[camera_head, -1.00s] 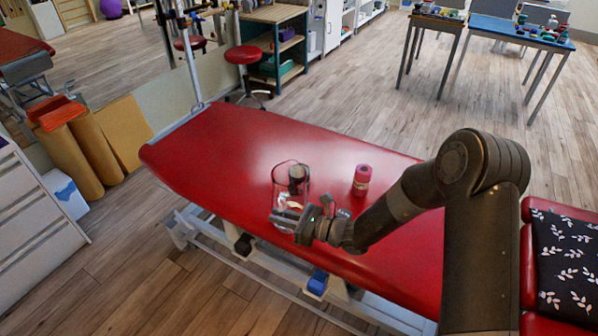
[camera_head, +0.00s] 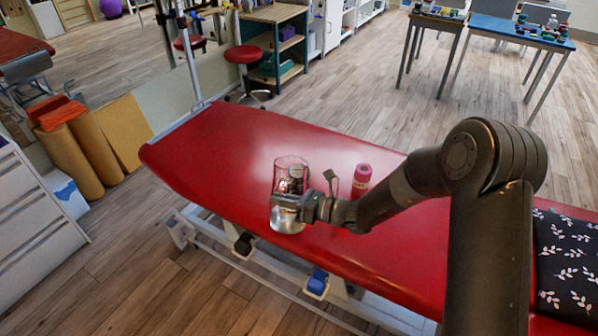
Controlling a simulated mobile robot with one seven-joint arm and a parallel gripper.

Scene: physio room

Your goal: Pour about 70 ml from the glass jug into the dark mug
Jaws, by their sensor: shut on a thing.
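The glass jug (camera_head: 281,176) is clear and stands roughly upright above the red treatment table, with something pale low inside it. My gripper (camera_head: 283,201) is shut on the jug and comes from the right across its middle. The dark mug (camera_head: 297,173) shows only partly, behind and through the jug's glass near its upper right. I cannot tell how much gap lies between jug and mug, nor whether the jug's base touches the table.
A red-pink cylinder (camera_head: 361,177) stands on the red treatment table (camera_head: 225,140) right of the jug, its lower part close behind my arm in the picture. The table's left part is clear. A patterned dark cushion (camera_head: 567,255) lies at the right.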

